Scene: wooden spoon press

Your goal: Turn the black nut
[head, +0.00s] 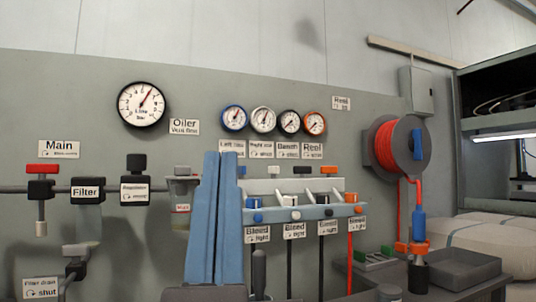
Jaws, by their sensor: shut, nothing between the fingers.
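A pale manifold (308,213) on the grey panel carries a row of coloured fittings in blue, white, black and orange. A small black nut-like fitting (328,212) sits third from the left on its front, above a "Bleed" label (329,226). It is small, and its exact shape and turn cannot be told. A black hose hangs below it. Black-rimmed gauge (290,122) is above the manifold.
A red hose reel (398,146) is mounted at right. A grey tray (466,268) lies at lower right. Valves and a filter (88,191) line the pipe at left.

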